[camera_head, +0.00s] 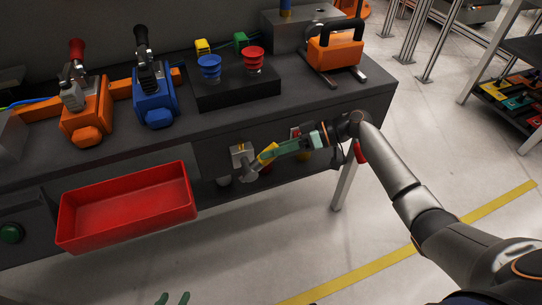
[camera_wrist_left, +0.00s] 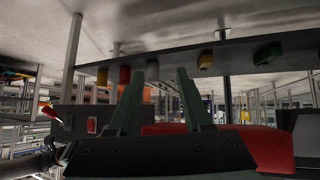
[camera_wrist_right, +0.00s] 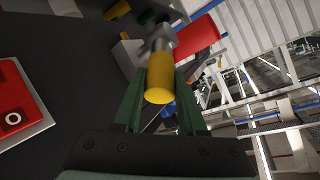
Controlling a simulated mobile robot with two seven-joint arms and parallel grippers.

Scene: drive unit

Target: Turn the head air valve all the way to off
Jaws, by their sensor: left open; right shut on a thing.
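The head air valve (camera_head: 241,153) is a grey block with a yellow handle on the dark front panel under the bench top. In the right wrist view its yellow handle (camera_wrist_right: 160,80) is a cylinder on a grey stem. My right gripper (camera_head: 264,158) is shut on this handle, with a green finger on each side of it. Part of the valve body is hidden behind the handle. My left gripper (camera_head: 172,299) is low at the bottom edge of the head view, clear of the bench. In the left wrist view its fingers (camera_wrist_left: 160,76) stand apart and empty.
A red tray (camera_head: 125,207) projects from the bench front, left of the valve. A red panel box (camera_wrist_right: 18,98) shows beside the right gripper. Orange (camera_head: 84,118) and blue (camera_head: 154,104) lever units stand on the bench. Open floor lies in front.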

